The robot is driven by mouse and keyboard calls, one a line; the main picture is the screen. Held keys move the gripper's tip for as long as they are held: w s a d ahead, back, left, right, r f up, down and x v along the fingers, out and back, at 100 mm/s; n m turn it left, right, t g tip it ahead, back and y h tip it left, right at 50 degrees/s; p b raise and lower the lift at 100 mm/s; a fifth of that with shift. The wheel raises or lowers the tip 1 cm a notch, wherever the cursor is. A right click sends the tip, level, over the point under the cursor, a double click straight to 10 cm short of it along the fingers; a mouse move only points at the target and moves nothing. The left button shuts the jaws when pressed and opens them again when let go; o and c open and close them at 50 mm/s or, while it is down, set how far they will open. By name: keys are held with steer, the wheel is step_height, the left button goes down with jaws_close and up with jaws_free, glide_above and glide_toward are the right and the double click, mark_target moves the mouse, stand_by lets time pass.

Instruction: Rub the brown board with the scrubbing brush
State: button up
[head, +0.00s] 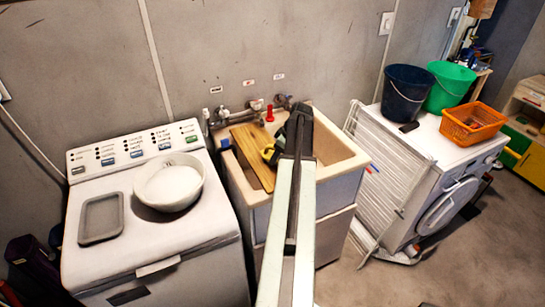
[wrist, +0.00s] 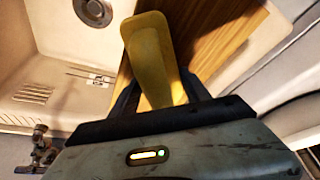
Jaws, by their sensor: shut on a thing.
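The brown board (head: 245,143) is a wooden plank lying across the left part of the utility sink (head: 335,143). It also shows in the wrist view (wrist: 222,40), beneath my gripper. My gripper (wrist: 160,92) is shut on the yellow scrubbing brush (wrist: 150,50), with a dark finger on each side of it. In the head view the brush (head: 268,153) shows as a small yellow patch at the board's right side, beside my gripper (head: 280,150). The bristles are hidden, so I cannot tell whether the brush touches the board.
Taps (head: 252,106) stand behind the sink. A washer (head: 150,240) on the left bears a white bowl (head: 170,186) and a grey tray (head: 101,218). A white drying rack (head: 385,165) and a second machine with buckets (head: 408,92) and an orange basket (head: 473,123) stand right.

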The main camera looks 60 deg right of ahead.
steer(key=shift+s+d, duration=0.35)
steer(key=shift+d, duration=0.25)
steer(key=shift+r, duration=0.1)
steer(key=shift+w+a, duration=0.45)
steer(key=shift+a, duration=0.35)
steer(key=shift+w+a, duration=0.45)
steer(key=shift+a, duration=0.35)
steer(key=shift+w+a, duration=0.6)
steer(key=shift+a, duration=0.35)
steer(key=shift+w+a, duration=0.6)
steer(key=shift+a, duration=0.3)
step_height(320, 180, up, 6)
steer(key=p, duration=0.6)
